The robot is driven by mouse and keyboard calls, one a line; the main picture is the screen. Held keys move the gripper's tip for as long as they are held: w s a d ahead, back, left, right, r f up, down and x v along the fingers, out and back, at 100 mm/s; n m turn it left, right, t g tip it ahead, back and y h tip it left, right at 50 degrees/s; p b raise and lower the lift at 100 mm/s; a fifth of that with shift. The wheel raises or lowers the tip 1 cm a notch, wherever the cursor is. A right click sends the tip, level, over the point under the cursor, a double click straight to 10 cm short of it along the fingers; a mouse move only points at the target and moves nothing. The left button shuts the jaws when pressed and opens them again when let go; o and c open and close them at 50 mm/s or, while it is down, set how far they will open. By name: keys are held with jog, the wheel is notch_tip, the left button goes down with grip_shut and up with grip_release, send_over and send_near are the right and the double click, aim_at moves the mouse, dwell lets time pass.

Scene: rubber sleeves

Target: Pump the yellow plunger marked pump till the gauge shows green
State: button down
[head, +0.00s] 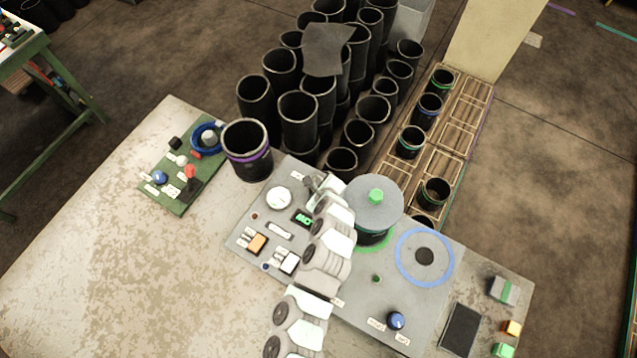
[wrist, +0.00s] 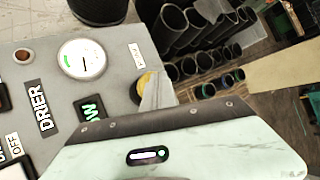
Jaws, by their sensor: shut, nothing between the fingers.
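The yellow plunger (wrist: 147,84) shows in the wrist view, partly hidden behind my gripper's grey finger. A small white label (wrist: 137,56), apparently reading PUMP, is beside it. My gripper (wrist: 158,92) is shut and empty, right at the plunger; I cannot tell whether it touches. In the head view my gripper (head: 312,184) is over the panel's back edge and hides the plunger. The round white gauge (wrist: 82,59) also shows in the head view (head: 278,198). It has a green mark at the left of its face; a dark needle seems to point downward, off the green.
A black sleeve with a purple band (head: 247,150) stands close left of the gripper. Several black sleeves crowd behind.

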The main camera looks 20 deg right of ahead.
jog(key=shift+f+b, duration=0.6)
jog(key=shift+f, duration=0.3)
dwell(0.5)
jog(key=shift+r, duration=0.15)
jog(key=shift+r+p, duration=0.9)
jog(key=shift+r, duration=0.35)
jog(key=shift+r+p, duration=1.55)
jog(key=shift+r, duration=0.95)
